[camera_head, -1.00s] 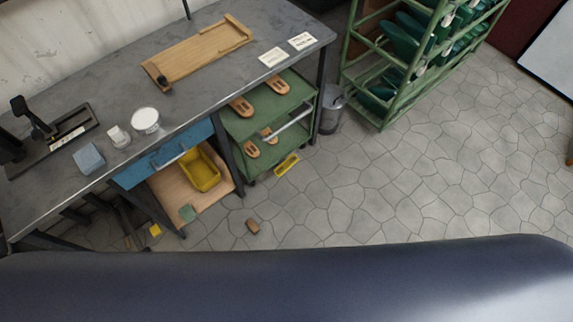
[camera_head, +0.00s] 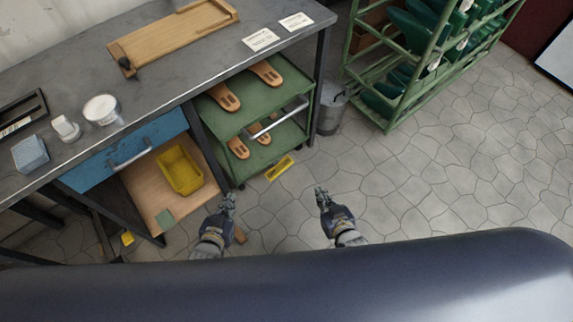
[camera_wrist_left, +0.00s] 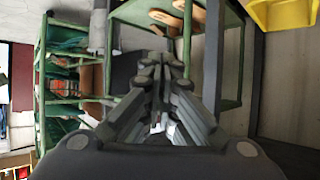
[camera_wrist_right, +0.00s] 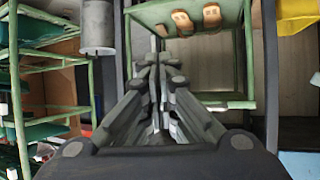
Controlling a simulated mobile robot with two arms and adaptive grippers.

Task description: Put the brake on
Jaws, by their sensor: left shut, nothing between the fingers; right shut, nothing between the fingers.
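My left gripper (camera_head: 228,198) is shut and empty, below and left of the yellow bar in the head view. My right gripper (camera_head: 322,192) is shut and empty, below and right of it. Both are apart from the cart. The cart also shows in the right wrist view (camera_wrist_right: 235,100).
The grey workbench (camera_head: 75,145) with a blue drawer (camera_head: 130,150) is at left. A yellow bin (camera_head: 181,171) sits on its lower shelf. A grey bucket (camera_head: 331,108) and green rack (camera_head: 408,108) stand right of the cart. The stone floor at right is clear.

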